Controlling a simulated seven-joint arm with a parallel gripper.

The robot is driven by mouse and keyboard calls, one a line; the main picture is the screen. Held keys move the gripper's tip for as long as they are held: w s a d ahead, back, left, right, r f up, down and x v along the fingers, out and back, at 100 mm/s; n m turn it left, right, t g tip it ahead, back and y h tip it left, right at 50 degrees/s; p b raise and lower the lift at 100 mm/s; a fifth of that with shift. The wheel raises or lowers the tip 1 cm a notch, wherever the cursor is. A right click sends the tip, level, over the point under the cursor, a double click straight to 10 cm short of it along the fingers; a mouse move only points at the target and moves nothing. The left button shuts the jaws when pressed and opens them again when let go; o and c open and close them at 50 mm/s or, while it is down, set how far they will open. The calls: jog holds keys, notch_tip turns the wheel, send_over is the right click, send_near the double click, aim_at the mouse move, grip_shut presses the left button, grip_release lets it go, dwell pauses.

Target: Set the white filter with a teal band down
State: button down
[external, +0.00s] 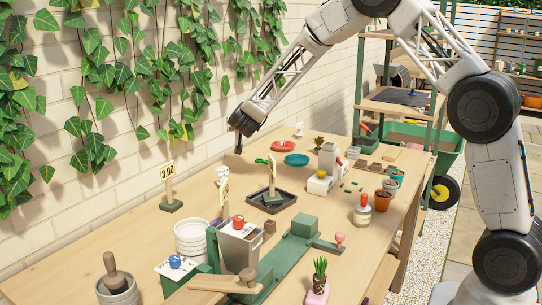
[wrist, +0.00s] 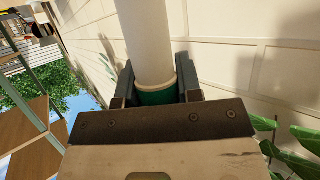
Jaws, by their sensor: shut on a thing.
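The white filter with a teal band (wrist: 145,40) is a pale cylinder in the wrist view. Its dark teal band (wrist: 157,97) sits low between the fingers. My gripper (wrist: 157,85) is shut on it at the banded end, with a finger on each side. The far end of the filter runs out of the picture. In the external view my gripper (external: 239,140) hangs over the back of the wooden table (external: 125,231), near the ivy wall. The filter cannot be made out there, and whether it touches the table cannot be told.
A red saucer (external: 254,144) and a teal saucer (external: 296,160) lie to the right of my gripper. A 3.00 price sign (external: 169,190) stands to the left. A dark tray (external: 283,203) is in front. Bare tabletop lies around the sign.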

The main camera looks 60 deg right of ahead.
notch_tip(320, 180, up, 6)
jog(key=s+a+m+g+h, duration=0.25)
jog(key=s+m+g, duration=0.25)
jog(key=s, duration=1.9)
jog(key=s+a+m+g+h, duration=0.25)
jog(key=s+m+g, duration=0.2)
jog(key=s, duration=1.85)
jog(key=shift+n+y, duration=0.25)
jog(key=shift+y, duration=0.35)
jog(key=shift+s+f, duration=0.1)
jog(key=shift+f, duration=2.75)
notch_tip(320, 180, down, 6)
jog(key=shift+f, duration=0.15)
jog(key=shift+f, duration=1.9)
